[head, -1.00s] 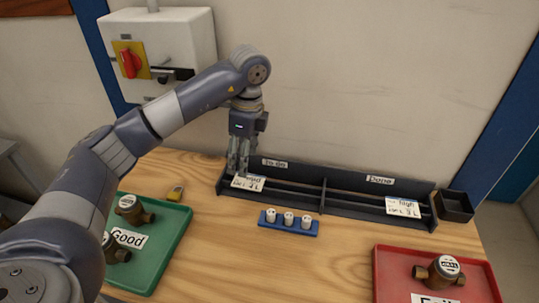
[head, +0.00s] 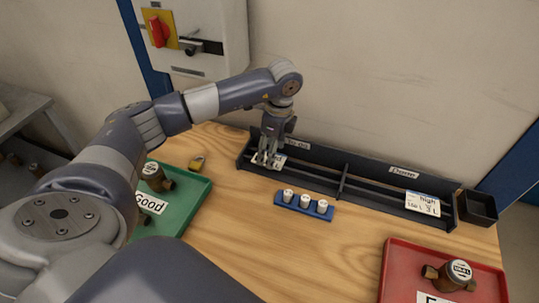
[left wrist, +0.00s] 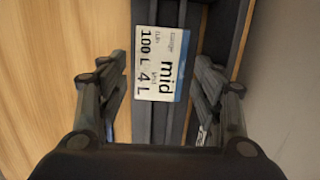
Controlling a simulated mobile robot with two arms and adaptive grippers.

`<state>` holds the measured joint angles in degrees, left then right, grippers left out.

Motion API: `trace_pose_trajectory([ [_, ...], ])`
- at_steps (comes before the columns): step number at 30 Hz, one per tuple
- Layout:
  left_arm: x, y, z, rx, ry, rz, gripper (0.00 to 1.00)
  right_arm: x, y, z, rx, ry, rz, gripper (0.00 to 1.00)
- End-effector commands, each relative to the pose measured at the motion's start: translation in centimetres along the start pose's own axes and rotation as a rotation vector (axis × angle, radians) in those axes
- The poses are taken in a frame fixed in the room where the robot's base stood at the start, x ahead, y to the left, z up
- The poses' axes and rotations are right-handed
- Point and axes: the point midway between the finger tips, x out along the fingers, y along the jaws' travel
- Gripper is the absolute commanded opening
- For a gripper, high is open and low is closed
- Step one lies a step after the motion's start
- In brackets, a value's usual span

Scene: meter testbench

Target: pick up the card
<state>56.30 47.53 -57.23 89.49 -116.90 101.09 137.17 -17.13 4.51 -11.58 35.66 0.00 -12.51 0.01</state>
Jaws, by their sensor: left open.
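A white card with a blue edge lies in the left, "To do" section of the black rack. In the left wrist view the card (left wrist: 162,64) reads "mid", 100 L and 4 L, and sits between my open fingers without visible contact. In the head view the card (head: 279,161) is partly hidden behind the fingers. My left gripper (head: 267,161) points down over it; in the wrist view the left gripper (left wrist: 160,98) has a finger on each side. A second card (head: 422,203), reading "high", lies in the "Done" section. My right gripper is out of view.
The black rack (head: 375,190) has a back wall, rails and a middle divider. A blue holder (head: 304,208) with white pieces stands in front. A green tray (head: 190,210) is left, a red tray (head: 395,270) right, a small black box (head: 478,208) at the rack's right end.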

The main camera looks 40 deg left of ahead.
Motion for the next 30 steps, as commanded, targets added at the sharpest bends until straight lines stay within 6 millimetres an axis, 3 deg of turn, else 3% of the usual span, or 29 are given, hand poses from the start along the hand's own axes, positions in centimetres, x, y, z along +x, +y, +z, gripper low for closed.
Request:
trace_pose_trajectory([
  [4, 1.22, 0.01, 0.01, 0.000, 0.001, 0.000, 0.60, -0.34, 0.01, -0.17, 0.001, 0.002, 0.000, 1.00],
  [11, 1.37, -0.03, -0.02, 0.000, 0.001, -0.001, 0.60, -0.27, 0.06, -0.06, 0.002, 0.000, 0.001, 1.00],
  [14, 1.35, -0.02, -0.02, 0.000, 0.001, -0.001, 0.39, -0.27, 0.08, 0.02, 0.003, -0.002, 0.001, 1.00],
  [15, 1.35, -0.02, -0.02, 0.000, 0.001, -0.001, 0.37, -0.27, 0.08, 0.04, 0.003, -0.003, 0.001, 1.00],
  [30, 0.53, -0.10, 0.06, 0.000, 0.002, -0.004, 0.37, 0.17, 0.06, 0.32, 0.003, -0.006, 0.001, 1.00],
])
